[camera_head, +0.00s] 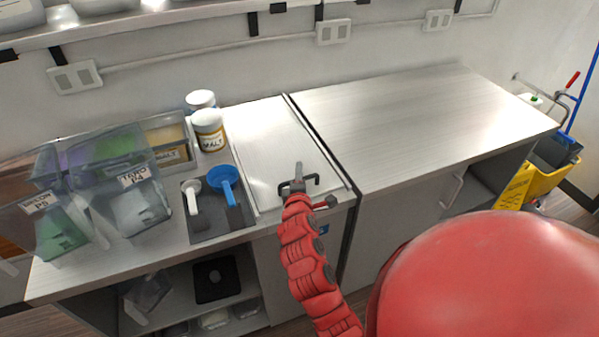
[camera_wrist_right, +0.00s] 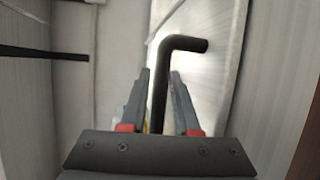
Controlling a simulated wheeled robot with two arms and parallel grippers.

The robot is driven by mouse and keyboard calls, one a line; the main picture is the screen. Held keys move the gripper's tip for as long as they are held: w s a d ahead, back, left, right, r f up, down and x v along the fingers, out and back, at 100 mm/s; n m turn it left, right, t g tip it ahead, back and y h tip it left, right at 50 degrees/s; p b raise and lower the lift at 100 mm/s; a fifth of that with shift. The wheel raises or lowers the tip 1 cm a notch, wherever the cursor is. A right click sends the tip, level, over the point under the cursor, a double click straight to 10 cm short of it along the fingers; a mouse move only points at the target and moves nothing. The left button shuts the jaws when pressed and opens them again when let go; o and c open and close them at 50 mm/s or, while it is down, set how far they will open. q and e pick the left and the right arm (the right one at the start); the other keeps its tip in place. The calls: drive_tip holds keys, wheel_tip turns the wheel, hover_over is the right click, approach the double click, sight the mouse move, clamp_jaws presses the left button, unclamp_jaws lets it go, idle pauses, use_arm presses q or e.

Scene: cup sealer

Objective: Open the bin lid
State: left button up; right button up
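The bin lid (camera_head: 265,150) is a pale flat panel set in the counter, lying down flat. Its black handle (camera_head: 313,181) stands at the front edge of the lid. My right gripper (camera_head: 298,178) is at the handle. In the right wrist view, the bent black handle (camera_wrist_right: 160,85) passes between the two fingers of my right gripper (camera_wrist_right: 161,76). The fingers are apart, with a gap showing beside the bar, and I cannot tell whether either touches it. The inside of the bin is hidden. My left gripper is not in view.
Left of the lid are malt jars (camera_head: 208,130), a dark tray (camera_head: 216,208) with a blue scoop (camera_head: 223,178), and clear topping bins (camera_head: 130,185). The counter (camera_head: 420,125) to the right is bare. A yellow mop bucket (camera_head: 545,180) stands at far right.

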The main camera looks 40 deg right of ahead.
clamp_jaws()
idle(1.4)
